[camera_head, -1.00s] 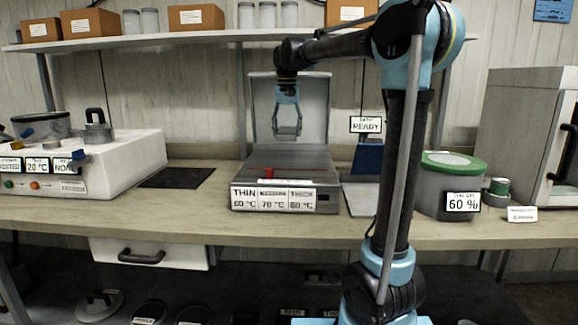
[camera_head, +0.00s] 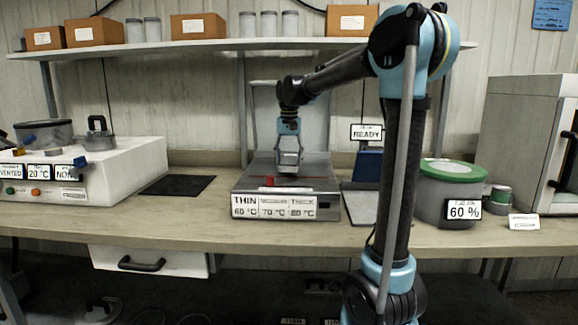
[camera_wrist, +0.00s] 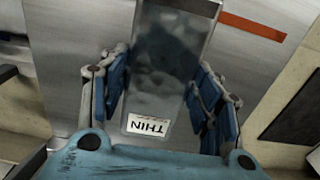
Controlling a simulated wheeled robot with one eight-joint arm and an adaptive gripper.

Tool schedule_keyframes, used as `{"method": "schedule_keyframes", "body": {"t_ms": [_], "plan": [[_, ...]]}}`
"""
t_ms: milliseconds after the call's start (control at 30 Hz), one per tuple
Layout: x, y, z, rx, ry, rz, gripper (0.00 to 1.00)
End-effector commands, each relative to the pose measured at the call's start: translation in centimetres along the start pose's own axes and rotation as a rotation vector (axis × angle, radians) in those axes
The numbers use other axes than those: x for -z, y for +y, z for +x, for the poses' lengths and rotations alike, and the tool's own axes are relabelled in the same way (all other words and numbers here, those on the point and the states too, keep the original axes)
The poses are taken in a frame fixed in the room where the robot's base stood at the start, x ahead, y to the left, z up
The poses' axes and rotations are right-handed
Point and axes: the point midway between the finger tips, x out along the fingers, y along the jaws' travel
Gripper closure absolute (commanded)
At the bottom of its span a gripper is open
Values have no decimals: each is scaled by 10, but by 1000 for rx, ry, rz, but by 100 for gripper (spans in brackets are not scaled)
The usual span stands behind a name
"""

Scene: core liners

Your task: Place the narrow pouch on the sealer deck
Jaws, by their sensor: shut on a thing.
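The sealer (camera_head: 322,178) stands mid-bench with a grey metal deck, a raised back panel and a front plate reading THIN 60 °C and other settings. My gripper (camera_head: 289,168) points down low over the middle of the deck. In the wrist view, my gripper's blue fingers are on both sides of the narrow pouch (camera_wrist: 172,50) and shut on it. The pouch is clear with dark grey contents and a white THIN label. It lies over the deck (camera_wrist: 240,65), beside a red strip. I cannot tell whether it touches the deck. The pouch is hardly visible in the head view.
A black mat (camera_head: 178,185) lies left of the sealer, near a white machine (camera_head: 115,165). To the right are a READY sign (camera_head: 367,132), a green-lidded tub (camera_head: 450,172) and a grey cabinet (camera_head: 520,130). A shelf (camera_head: 220,45) with boxes and jars runs above.

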Motion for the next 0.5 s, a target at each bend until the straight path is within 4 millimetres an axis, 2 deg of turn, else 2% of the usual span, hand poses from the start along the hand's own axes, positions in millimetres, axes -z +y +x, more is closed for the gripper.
{"method": "schedule_keyframes", "body": {"t_ms": [133,400,433,500], "plan": [[0,0,17,0,0,0,68],[0,0,18,0,0,0,68],[0,0,18,0,0,-1,40],[0,0,18,0,0,-1,24]]}}
